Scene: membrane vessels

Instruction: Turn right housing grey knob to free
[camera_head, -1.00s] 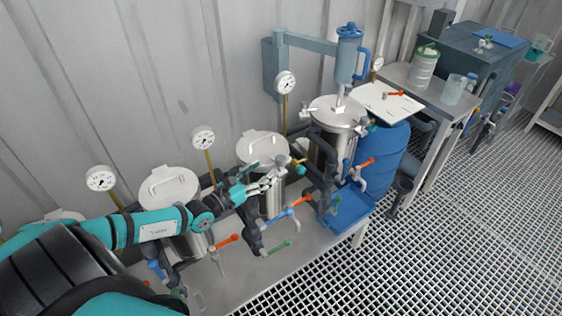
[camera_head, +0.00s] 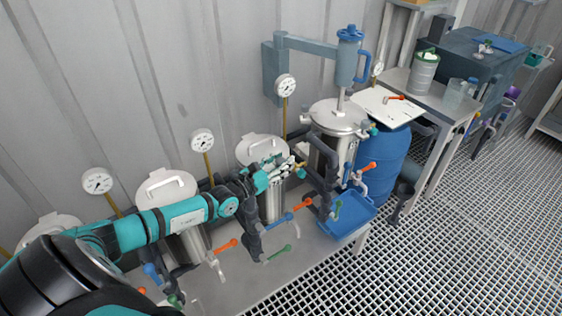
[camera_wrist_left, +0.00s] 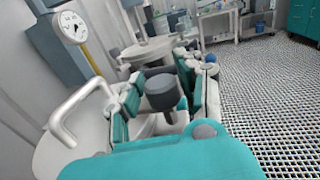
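The rightmost white-lidded steel housing (camera_head: 273,203) stands on the bench, with its white lid (camera_head: 255,142) partly behind my gripper. My left gripper (camera_head: 282,170) is in front of this housing, just below the lid. In the left wrist view a dark grey round knob (camera_wrist_left: 162,92) sits between the teal and light fingers of the gripper (camera_wrist_left: 165,100). The fingers look spread on both sides of it; whether they touch it is unclear. The knob is hidden in the head view. The lid with its bar handle (camera_wrist_left: 80,112) is close on the left. My right gripper is out of view.
Pressure gauges (camera_head: 285,86) rise behind the housings. Orange, blue and green valve handles (camera_head: 302,204) stick out in front and below my gripper. A larger steel vessel (camera_head: 327,152), a blue tray (camera_head: 350,222) and a blue barrel (camera_head: 388,158) are to the right.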

